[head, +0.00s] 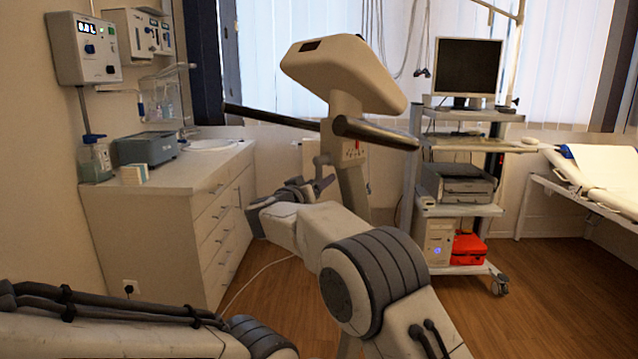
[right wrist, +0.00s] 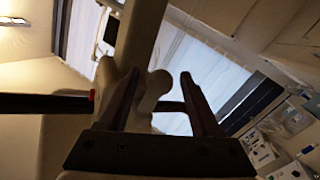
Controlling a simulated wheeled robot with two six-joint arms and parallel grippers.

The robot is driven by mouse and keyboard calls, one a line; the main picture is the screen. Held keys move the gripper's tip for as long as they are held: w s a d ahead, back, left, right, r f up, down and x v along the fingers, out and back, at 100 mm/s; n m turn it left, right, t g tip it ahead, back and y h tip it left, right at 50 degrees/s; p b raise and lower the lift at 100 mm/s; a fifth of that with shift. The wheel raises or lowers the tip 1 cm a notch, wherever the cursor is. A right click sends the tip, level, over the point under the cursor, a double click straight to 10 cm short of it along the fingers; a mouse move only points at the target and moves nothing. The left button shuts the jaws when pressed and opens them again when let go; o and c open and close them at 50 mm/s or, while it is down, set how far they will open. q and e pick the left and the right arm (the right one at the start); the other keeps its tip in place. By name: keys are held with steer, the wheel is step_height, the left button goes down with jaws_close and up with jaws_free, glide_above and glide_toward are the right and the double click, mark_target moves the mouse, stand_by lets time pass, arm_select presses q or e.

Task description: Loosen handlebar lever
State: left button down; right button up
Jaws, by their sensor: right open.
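The exercise bike's beige console head (head: 345,75) stands on an upright post (head: 352,188), with dark handlebars (head: 375,133) to both sides. A small beige lever (head: 321,161) with a rounded end sits on the near side of the post, below the handlebars. My right gripper (head: 312,188) is at the lever, just below its end. In the right wrist view, the open right gripper (right wrist: 160,82) has the lever's rounded end (right wrist: 157,88) between its fingers, closer to the left finger; I cannot tell whether they touch. My left gripper is out of view.
A drawer cabinet (head: 165,215) with a sink and a grey device (head: 149,149) stands at the left. A cart (head: 470,210) with a monitor (head: 467,68) and printer is behind the bike to the right. A bed (head: 590,190) is at the far right. Wooden floor between is clear.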

steer(key=shift+w+d, duration=0.1)
steer(key=shift+w, duration=0.05)
jaws_close()
stand_by(1.4)
